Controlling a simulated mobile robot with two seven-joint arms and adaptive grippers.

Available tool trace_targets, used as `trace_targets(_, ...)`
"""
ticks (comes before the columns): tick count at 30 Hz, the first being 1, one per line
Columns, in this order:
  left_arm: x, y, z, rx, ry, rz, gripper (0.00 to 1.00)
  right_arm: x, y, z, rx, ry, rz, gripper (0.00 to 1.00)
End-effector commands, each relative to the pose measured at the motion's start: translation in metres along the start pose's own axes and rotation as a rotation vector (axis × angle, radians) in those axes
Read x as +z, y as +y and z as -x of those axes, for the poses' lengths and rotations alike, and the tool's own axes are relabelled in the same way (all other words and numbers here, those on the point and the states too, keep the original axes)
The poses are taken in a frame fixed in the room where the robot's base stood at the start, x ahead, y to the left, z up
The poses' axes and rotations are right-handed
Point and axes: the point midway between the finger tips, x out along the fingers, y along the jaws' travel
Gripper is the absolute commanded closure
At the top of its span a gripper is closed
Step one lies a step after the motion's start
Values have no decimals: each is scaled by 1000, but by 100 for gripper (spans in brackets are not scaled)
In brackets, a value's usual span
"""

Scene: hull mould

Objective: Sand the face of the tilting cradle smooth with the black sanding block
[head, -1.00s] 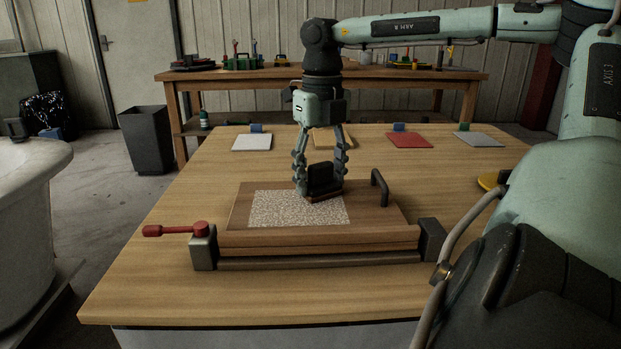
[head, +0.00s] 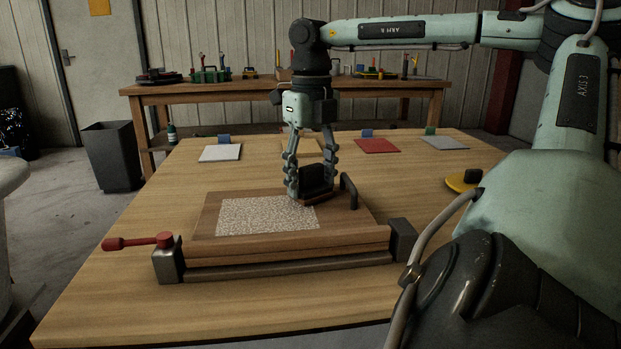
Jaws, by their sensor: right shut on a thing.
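The tilting cradle (head: 350,224) is a wooden board in a clamp frame near the front of the table. Its face carries a pale, speckled rough patch (head: 262,217) left of centre. My right gripper (head: 311,188) points down over the cradle and is shut on the black sanding block (head: 318,176). The block is at the right end of the rough patch, low over the face; the gripper's fingers hide part of it. I cannot tell for certain whether it touches. My left gripper is not in view.
A dark handle (head: 348,190) stands just right of the block. A red lever (head: 137,242) sticks out left of the cradle. White (head: 220,153), red (head: 377,146) and grey (head: 444,143) sheets lie along the far edge. A yellow disc (head: 462,182) lies to the right.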

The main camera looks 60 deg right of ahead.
Motion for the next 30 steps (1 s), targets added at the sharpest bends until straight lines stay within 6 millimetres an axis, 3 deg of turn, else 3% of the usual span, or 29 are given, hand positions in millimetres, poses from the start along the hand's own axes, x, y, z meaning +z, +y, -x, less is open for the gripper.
trace_targets(18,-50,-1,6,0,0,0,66,0,0,65,0,-2,-1,67)
trace_targets(30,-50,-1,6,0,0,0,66,0,0,65,0,-2,0,67)
